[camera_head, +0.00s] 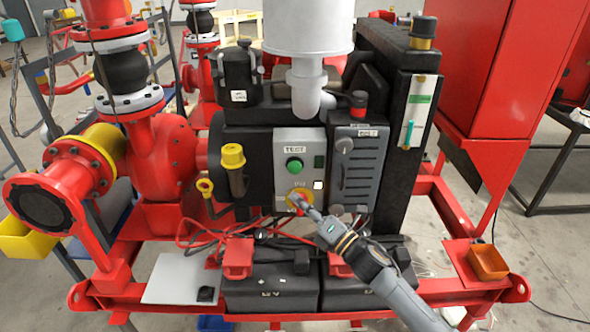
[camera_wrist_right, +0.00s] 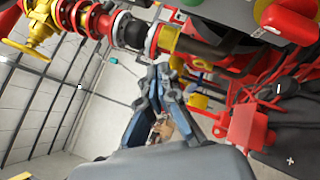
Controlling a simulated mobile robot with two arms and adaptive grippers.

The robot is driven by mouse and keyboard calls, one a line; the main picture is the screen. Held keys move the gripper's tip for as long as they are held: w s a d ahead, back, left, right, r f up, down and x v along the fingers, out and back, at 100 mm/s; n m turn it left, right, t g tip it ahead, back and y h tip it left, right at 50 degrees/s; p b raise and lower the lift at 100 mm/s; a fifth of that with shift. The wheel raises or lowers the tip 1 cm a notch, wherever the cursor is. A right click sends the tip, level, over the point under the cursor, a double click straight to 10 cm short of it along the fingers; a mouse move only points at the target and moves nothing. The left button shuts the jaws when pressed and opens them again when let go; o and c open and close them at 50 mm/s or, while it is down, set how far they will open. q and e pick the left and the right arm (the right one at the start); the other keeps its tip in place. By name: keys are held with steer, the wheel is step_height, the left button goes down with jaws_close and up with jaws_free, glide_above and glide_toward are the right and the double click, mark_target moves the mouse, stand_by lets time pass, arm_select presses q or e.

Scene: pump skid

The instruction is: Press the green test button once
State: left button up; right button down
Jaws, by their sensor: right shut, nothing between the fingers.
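The green test button (camera_head: 294,164) is on a light grey control panel (camera_head: 283,143) under a "TEST" label, in the middle of the head view. It is uncovered. My right gripper (camera_head: 297,201) reaches in from the lower right. Its fingers are together and empty, and its tip is below the button, in front of a yellow-and-red rotary switch (camera_head: 308,197), partly hiding it. I cannot tell if the tip touches the switch. The wrist view shows the gripper's blue-grey fingers (camera_wrist_right: 160,75); I cannot make out the button there for certain. My left gripper is not in view.
A grey louvred box (camera_head: 362,170) adjoins the panel on the right. A yellow-capped filler pipe (camera_head: 233,157) stands to its left. Red cables (camera_head: 205,232) and two batteries (camera_head: 270,285) lie below. A red frame rail (camera_head: 160,302) runs along the front.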

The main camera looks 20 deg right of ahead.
mark_target(291, 168)
steer(key=w+d+b, duration=0.2)
steer(key=w+b, duration=0.1)
steer(key=w, duration=0.5)
steer(key=shift+w+d+b, duration=0.2)
steer(key=shift+w+b, duration=0.05)
steer(key=shift+b, duration=0.15)
stand_by(1.1)
steer(key=shift+w+d+b, duration=0.1)
steer(key=shift+w+b, duration=0.3)
steer(key=shift+w+d+b, duration=0.2)
steer(key=shift+w+b, duration=0.35)
stand_by(0.8)
steer(key=shift+s+r, duration=0.1)
steer(key=shift+s, duration=0.05)
steer(key=shift+s+a+p, duration=0.25)
steer(key=shift+s+p, duration=0.25)
steer(key=shift+s, duration=0.35)
